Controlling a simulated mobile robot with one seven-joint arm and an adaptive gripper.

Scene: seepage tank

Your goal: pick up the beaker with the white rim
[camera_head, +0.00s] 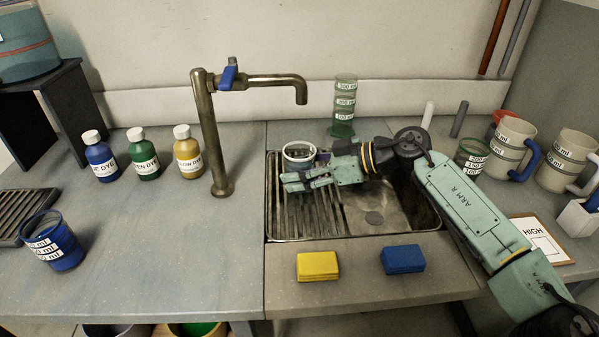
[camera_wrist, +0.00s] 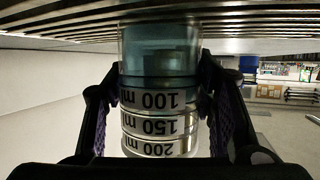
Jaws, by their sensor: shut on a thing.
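The beaker with the white rim (camera_head: 299,149) is at the ribbed drain rack on the left of the sink, upright. My gripper (camera_head: 306,176) reaches in from the right and hides its lower part in the head view. In the wrist view, which is upside down, my gripper's dark fingers (camera_wrist: 160,115) press on both sides of the clear beaker (camera_wrist: 158,68). Its 100, 150 and 200 ml labels show, with a bluish band near its base. The base is close to the rack slats (camera_wrist: 225,22); I cannot tell whether it touches them.
A tall brass tap (camera_head: 211,140) stands left of the sink. A green measuring cylinder (camera_head: 343,105) stands behind it. Several mugs and a green beaker (camera_head: 472,157) are at the right. A yellow sponge (camera_head: 317,266) and blue sponge (camera_head: 403,259) lie in front. The left counter has free room.

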